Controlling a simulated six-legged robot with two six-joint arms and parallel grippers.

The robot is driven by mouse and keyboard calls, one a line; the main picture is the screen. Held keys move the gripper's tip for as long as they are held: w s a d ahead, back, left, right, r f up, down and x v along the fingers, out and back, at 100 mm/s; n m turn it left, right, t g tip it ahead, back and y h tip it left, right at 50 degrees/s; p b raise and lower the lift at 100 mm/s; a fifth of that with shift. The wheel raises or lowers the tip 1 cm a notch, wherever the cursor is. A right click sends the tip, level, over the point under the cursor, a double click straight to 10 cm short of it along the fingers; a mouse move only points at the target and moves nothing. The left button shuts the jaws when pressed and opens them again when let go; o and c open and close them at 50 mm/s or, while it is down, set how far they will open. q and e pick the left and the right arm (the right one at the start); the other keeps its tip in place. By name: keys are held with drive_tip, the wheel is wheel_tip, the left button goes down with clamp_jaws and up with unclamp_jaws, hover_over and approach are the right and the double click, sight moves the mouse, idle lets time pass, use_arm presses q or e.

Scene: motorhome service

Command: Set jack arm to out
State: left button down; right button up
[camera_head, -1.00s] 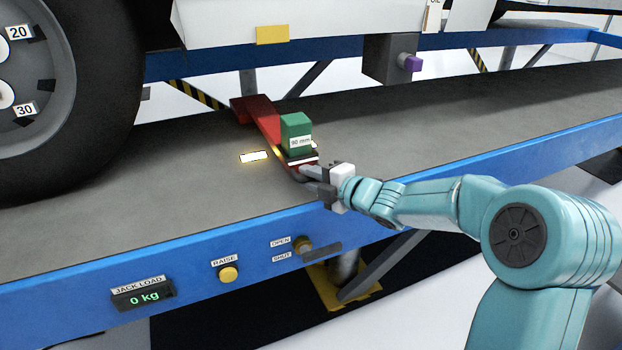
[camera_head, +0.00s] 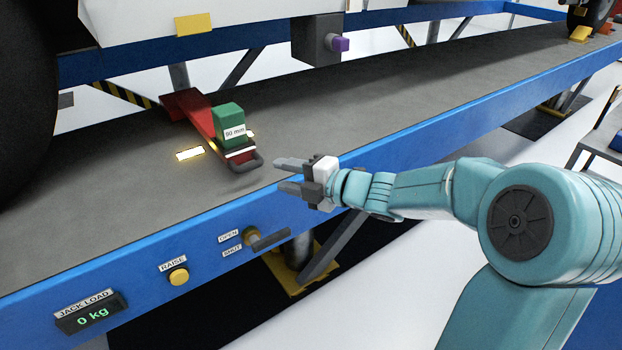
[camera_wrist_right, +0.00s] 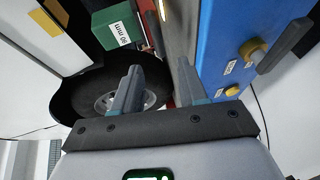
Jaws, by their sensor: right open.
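The red jack arm (camera_head: 197,112) lies on the grey platform deck, its near end towards the blue front edge. A green block (camera_head: 228,113) marked 90 mm stands on its near part, and a dark loop handle (camera_head: 248,165) sticks out at its end. My right gripper (camera_head: 278,174) is open and empty, just right of the handle and apart from it. In the right wrist view the open fingers (camera_wrist_right: 160,68) show with nothing between them, and the green block (camera_wrist_right: 117,26) is beyond them at the top. My left gripper is not in view.
The blue front rail carries a yellow RAISE button (camera_head: 178,277), an OPEN/SHUT valve lever (camera_head: 268,240) and a JACK LOAD display (camera_head: 90,315) reading 0 kg. A glowing patch (camera_head: 190,153) lies left of the jack arm. A grey box with a purple knob (camera_head: 340,44) hangs behind.

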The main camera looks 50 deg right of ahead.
drive_tip(key=a+v, duration=0.1)
drive_tip(key=v, duration=0.5)
drive_tip(key=shift+d, duration=0.5)
drive_tip(key=shift+s, duration=0.15)
